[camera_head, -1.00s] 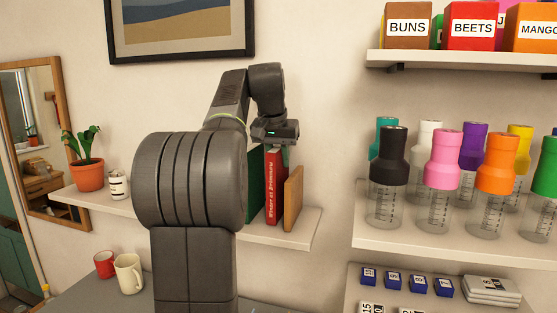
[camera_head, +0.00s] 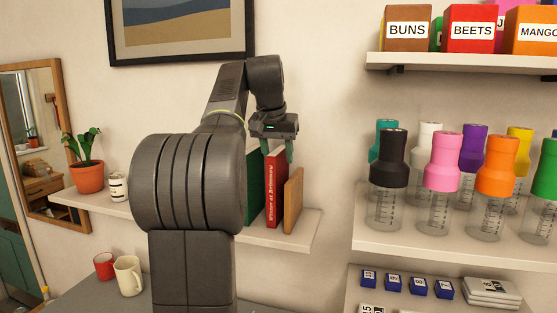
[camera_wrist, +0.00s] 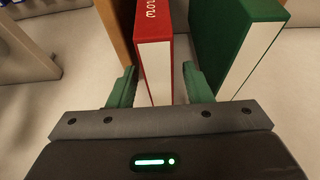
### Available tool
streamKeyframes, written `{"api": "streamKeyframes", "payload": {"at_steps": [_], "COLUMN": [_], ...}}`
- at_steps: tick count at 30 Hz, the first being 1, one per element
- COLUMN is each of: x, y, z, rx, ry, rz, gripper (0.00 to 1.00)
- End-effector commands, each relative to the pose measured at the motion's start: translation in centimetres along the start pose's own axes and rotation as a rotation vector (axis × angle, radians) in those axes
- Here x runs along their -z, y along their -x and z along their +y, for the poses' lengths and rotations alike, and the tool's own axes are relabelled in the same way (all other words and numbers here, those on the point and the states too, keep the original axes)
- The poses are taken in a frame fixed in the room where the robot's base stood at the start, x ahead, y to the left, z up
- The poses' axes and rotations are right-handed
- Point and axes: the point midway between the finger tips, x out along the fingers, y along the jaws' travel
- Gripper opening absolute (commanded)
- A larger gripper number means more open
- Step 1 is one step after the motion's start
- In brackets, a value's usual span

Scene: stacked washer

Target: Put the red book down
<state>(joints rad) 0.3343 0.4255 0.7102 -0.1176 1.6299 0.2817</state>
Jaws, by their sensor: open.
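The red book (camera_head: 275,188) stands upright on the wall shelf (camera_head: 290,238), between a green book (camera_head: 255,187) on its left and a tan book-like block (camera_head: 293,200) on its right. In the wrist view the red book (camera_wrist: 167,50) shows its white page edge, and lettering on its cover is partly cut off. My gripper (camera_head: 277,150) is over the top of the red book. Its two green fingers (camera_wrist: 158,88) are spread, one on each side of the book, with gaps visible between fingers and book. The green book also shows in the wrist view (camera_wrist: 235,40).
My arm hides the middle of the shelf. A potted plant (camera_head: 87,165) and a small white jar (camera_head: 117,186) stand at its left end. Bottles (camera_head: 439,185) fill a separate shelf to the right. A framed picture (camera_head: 181,28) hangs above.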

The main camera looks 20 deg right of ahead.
Motion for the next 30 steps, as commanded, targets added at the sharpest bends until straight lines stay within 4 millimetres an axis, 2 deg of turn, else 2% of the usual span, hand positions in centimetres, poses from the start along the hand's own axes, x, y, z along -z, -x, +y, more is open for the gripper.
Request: {"api": "streamKeyframes", "payload": {"at_steps": [6, 13, 19, 30], "x": [0.1, 0.1, 0.0, 0.0], "y": [5.1, 8.8, 9.8, 9.4], "z": [0.0, 0.0, 0.0, 0.0], "rx": [0.001, 0.001, 0.0, 0.0], "ry": [0.0, 0.0, 0.0, 0.0], "rz": [0.004, 0.002, 0.0, -0.001], "gripper": [0.45, 0.45, 0.45, 0.45]}}
